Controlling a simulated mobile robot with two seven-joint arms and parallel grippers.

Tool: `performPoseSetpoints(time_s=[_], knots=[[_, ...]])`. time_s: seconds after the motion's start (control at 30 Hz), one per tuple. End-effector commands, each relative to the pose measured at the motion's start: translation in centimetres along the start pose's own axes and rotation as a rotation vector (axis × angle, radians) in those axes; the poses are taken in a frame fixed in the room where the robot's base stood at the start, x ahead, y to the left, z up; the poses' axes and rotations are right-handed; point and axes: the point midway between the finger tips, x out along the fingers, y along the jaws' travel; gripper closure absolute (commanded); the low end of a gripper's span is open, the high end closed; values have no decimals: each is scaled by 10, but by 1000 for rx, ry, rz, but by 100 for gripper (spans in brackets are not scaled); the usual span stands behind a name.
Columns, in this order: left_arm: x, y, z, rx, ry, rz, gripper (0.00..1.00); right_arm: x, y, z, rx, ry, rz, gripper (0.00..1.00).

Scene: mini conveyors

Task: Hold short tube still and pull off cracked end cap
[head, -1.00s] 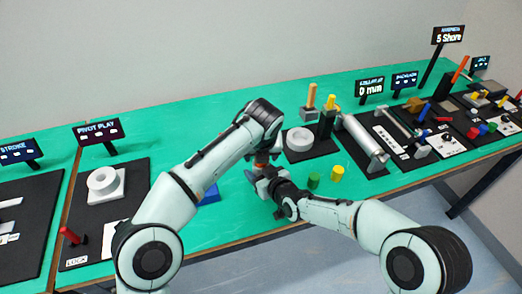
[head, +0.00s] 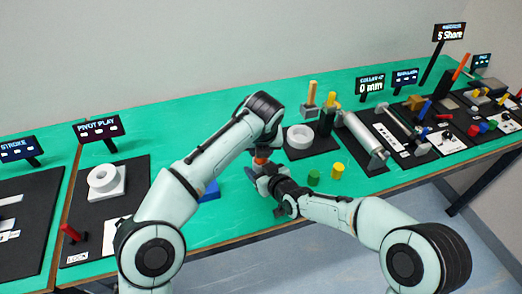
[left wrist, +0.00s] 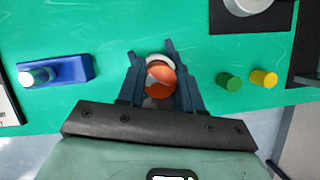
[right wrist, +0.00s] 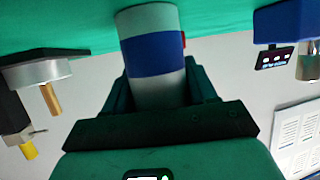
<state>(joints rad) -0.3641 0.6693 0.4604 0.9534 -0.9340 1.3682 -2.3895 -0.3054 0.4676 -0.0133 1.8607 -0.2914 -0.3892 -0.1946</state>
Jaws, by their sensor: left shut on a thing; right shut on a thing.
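The short tube (right wrist: 155,55), grey with a broad blue band, stands between the fingers of my right gripper (head: 268,180), which is shut on it. A small red bit shows at its side. The orange end cap (left wrist: 160,78) lies between the fingers of my left gripper (left wrist: 157,68), which is shut on it. Orange also shows under the left gripper in the head view (head: 261,158). A pale ring shows around the cap's far side. A grey patch crosses the orange, but I cannot tell if it is a crack. My grippers and arms hide most of the tube in the head view.
A green cylinder (head: 313,178) and a yellow cylinder (head: 338,170) stand to the right. A blue block (left wrist: 70,68) with a pale-topped cylinder (left wrist: 35,78) lies to the left. The white ring fixture (head: 299,137) sits behind.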

Motion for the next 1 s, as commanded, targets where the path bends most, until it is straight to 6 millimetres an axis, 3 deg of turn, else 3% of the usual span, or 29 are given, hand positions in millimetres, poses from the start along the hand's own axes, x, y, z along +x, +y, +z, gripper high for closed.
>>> performPoseSetpoints(time_s=[0.03, 0.6, 0.97, 1.0], knots=[[-2, 0, 1, -1, -1, -1, 100, 1, 0, 10, 2, -22, -1, 85], [-28, -1, 11, 1, 0, -1, 100, 1, 0, 10, 2, -22, -1, 85], [-31, 0, 13, 0, 0, -1, 100, 1, 0, 10, 2, -22, -1, 85], [-31, 0, 13, 0, 0, -1, 100, 1, 0, 9, 2, -21, -1, 34]])
